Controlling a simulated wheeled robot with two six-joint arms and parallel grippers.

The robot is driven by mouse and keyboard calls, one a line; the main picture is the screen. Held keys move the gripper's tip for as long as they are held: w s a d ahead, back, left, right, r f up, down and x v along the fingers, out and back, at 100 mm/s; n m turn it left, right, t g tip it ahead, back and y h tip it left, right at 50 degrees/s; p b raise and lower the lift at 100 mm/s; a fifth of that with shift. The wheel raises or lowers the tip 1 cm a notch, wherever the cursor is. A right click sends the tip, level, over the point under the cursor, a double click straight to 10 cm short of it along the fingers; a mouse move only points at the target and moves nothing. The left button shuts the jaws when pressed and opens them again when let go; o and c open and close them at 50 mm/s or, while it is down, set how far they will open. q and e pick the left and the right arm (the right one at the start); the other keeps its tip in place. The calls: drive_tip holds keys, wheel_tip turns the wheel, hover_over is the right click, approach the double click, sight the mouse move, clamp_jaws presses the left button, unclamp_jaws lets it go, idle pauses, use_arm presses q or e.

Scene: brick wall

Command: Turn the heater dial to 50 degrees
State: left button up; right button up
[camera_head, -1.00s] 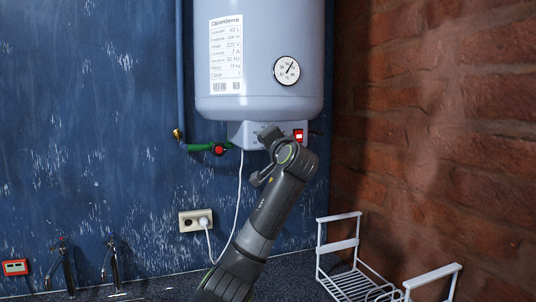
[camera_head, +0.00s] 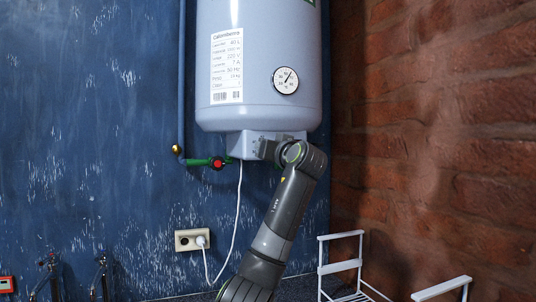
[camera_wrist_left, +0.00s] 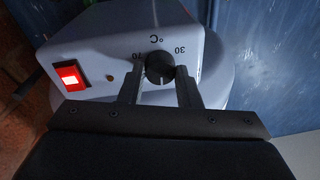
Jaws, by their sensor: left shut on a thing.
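The heater (camera_head: 262,60) is a pale tank on the blue wall, with a control box (camera_head: 238,146) under it. In the left wrist view the box appears upside down, with a black round dial (camera_wrist_left: 160,67) and the scale marks 30, 70 and °C. My left gripper (camera_wrist_left: 160,82) has one finger on each side of the dial and is shut on it. In the head view my left gripper (camera_head: 268,150) is in front of the box and hides the dial. My right gripper is in neither view.
A lit red switch (camera_wrist_left: 69,75) sits beside the dial. A round gauge (camera_head: 286,80) is on the tank. A green pipe with a red valve (camera_head: 217,163) is left of the box. A white cable runs to the socket (camera_head: 191,240). A white rack (camera_head: 341,268) stands lower right.

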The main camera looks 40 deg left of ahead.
use_arm(q)
drive_tip(key=shift+f, duration=0.2)
idle(0.4)
drive_tip(key=o, duration=1)
drive_tip(key=shift+r, duration=0.1)
drive_tip(key=shift+d, duration=0.1)
drive_tip(key=b+v, duration=0.5)
drive_tip(key=v, duration=1.2)
drive_tip(key=shift+d+b, duration=0.15)
drive_tip(key=shift+b, duration=0.2)
